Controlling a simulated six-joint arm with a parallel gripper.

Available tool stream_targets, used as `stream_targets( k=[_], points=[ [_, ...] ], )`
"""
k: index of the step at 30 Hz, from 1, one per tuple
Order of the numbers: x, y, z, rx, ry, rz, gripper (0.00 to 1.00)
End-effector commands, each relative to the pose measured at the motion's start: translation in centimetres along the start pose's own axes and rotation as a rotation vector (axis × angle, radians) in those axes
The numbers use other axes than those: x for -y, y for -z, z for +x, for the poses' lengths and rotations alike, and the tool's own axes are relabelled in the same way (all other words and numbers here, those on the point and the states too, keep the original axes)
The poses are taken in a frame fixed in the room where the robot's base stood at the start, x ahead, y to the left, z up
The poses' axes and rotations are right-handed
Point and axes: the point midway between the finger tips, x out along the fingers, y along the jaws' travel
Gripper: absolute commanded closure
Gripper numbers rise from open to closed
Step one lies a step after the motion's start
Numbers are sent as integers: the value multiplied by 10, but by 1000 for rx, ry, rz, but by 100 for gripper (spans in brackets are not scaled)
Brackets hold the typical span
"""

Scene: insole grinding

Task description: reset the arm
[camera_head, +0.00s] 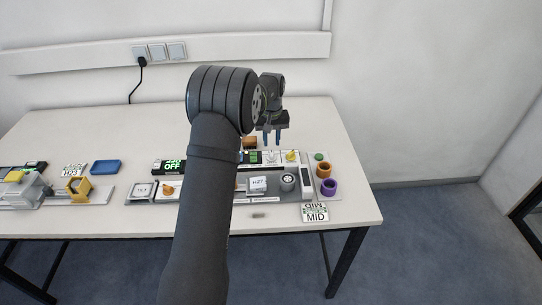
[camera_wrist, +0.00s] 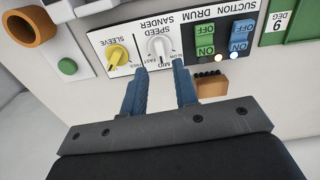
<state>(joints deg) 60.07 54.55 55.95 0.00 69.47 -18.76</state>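My gripper (camera_head: 272,135) hangs over the back of the control panel in the head view, its blue fingers pointing down. In the wrist view the two blue fingers (camera_wrist: 160,90) are apart with nothing between them. Their tips lie just in front of the white sander speed knob (camera_wrist: 160,46) in the picture; whether they touch it cannot be told. The panel also has a yellow sleeve knob (camera_wrist: 118,55), a green drum switch (camera_wrist: 205,38) and a blue suction switch (camera_wrist: 241,38). My arm hides the middle of the table in the head view.
A brown block (camera_wrist: 212,86) is near the fingers. The back left of the table is clear.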

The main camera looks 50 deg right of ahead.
Motion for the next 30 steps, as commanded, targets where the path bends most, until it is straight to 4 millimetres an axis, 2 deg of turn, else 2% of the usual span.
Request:
stream_targets(
  k=[6, 17, 23, 30],
  points=[
    [0, 0, -13, 1, 0, 0, 73],
    [0, 0, -14, 1, 0, 0, 73],
    [0, 0, 4, 2, 1, 0, 73],
    [0, -1, 39, 2, 1, 0, 73]
  ],
)
